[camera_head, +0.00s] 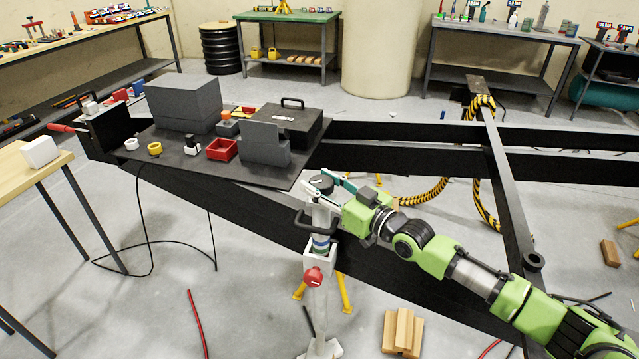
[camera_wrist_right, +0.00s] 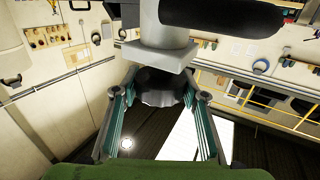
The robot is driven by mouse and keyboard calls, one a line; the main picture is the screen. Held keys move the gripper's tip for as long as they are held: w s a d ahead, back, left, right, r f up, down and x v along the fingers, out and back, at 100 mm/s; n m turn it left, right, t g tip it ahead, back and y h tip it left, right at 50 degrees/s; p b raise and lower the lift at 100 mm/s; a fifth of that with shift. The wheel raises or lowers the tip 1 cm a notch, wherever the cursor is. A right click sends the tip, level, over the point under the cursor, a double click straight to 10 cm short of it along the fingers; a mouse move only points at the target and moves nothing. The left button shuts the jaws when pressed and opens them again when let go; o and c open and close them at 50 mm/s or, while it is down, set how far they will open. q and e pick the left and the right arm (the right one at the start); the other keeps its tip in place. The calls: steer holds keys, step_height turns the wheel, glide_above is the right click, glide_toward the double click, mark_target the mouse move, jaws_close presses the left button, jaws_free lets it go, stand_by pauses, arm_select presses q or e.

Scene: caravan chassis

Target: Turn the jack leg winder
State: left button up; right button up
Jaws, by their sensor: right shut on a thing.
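The jack leg (camera_head: 316,300) is a pale upright post standing on the floor beside the black chassis, with a blue band and a red knob (camera_head: 313,275) partway up. A dark round knob (camera_head: 321,183) sits at its top, which I take as the winder. My right gripper (camera_head: 328,181) reaches in from the right with its teal fingers at this knob. In the right wrist view the fingers (camera_wrist_right: 160,103) stand on both sides of the dark knob (camera_wrist_right: 160,84), shut on it. A black bar handle (camera_head: 306,225) sticks out just below. My left gripper is not in view.
The black chassis deck (camera_head: 180,160) carries grey boxes, a red tray (camera_head: 222,149) and small parts close to the left of the leg. Wooden blocks (camera_head: 403,331) lie on the floor at right. Workbenches line the back wall.

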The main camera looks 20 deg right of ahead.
steer(key=shift+s+a+f, duration=0.1)
steer(key=shift+s+f, duration=0.05)
steer(key=shift+f, duration=0.2)
steer(key=o, duration=1.1)
steer(key=shift+r, duration=0.1)
steer(key=shift+o, duration=0.2)
steer(key=shift+s+r, duration=0.15)
steer(key=shift+r, duration=0.05)
steer(key=v, duration=1.2)
steer(key=shift+s, duration=0.1)
